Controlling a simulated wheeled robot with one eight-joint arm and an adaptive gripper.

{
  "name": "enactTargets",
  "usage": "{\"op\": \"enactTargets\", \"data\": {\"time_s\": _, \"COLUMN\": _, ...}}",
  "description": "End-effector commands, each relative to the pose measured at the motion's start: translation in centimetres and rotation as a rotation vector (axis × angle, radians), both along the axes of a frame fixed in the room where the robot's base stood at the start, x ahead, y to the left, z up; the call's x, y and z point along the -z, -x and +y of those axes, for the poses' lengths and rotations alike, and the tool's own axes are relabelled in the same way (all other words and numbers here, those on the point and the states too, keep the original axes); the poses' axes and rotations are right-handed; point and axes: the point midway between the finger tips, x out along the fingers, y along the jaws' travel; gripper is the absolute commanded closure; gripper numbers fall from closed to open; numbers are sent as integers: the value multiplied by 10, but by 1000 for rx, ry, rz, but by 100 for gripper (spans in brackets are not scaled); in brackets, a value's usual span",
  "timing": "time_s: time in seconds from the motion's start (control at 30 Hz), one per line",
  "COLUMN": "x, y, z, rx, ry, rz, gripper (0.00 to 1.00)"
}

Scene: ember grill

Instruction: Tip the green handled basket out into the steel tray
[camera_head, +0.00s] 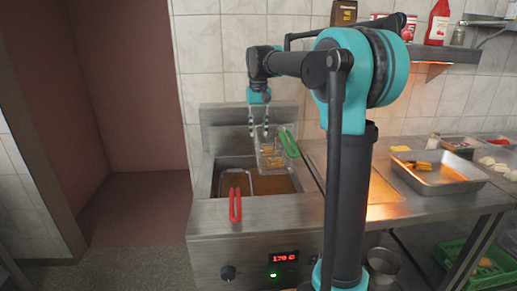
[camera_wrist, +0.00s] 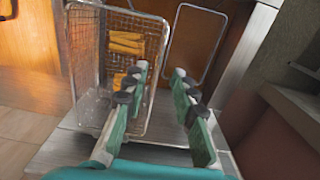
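The green handled basket (camera_head: 271,158) is a wire mesh basket with fries in it, at the right side of the fryer (camera_head: 226,219). Its green handle (camera_head: 289,143) sticks up to the right. My gripper (camera_head: 258,133) points down just above the basket's left part, its fingers apart. In the wrist view the basket (camera_wrist: 88,75) is left of and beyond my open fingers (camera_wrist: 160,73), with fries inside; the handle cannot be made out there. I cannot tell whether a finger touches the mesh. The steel tray (camera_head: 466,184) stands on the counter at the right, with some yellow food in it.
A second basket with a red handle (camera_head: 235,205) sits in the fryer's left part. My arm stands between the fryer and the tray. Bowls (camera_head: 461,143) stand behind the tray. A shelf with a red bottle (camera_head: 437,22) is on the wall above. A green crate (camera_head: 484,268) is under the counter.

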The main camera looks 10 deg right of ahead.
Motion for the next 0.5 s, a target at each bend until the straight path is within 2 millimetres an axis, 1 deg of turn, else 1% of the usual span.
{"op": "enactTargets", "data": {"time_s": 0.03, "x": 10, "y": 0, "z": 0, "rx": 0, "ry": 0, "rz": 0, "gripper": 73}}
{"op": "enactTargets", "data": {"time_s": 0.1, "x": 22, "y": 0, "z": 0, "rx": 0, "ry": 0, "rz": 0, "gripper": 73}}
{"op": "enactTargets", "data": {"time_s": 0.3, "x": 55, "y": 0, "z": 0, "rx": 0, "ry": 0, "rz": 0, "gripper": 73}}
{"op": "enactTargets", "data": {"time_s": 0.5, "x": 75, "y": 0, "z": 0, "rx": 0, "ry": 0, "rz": 0, "gripper": 73}}
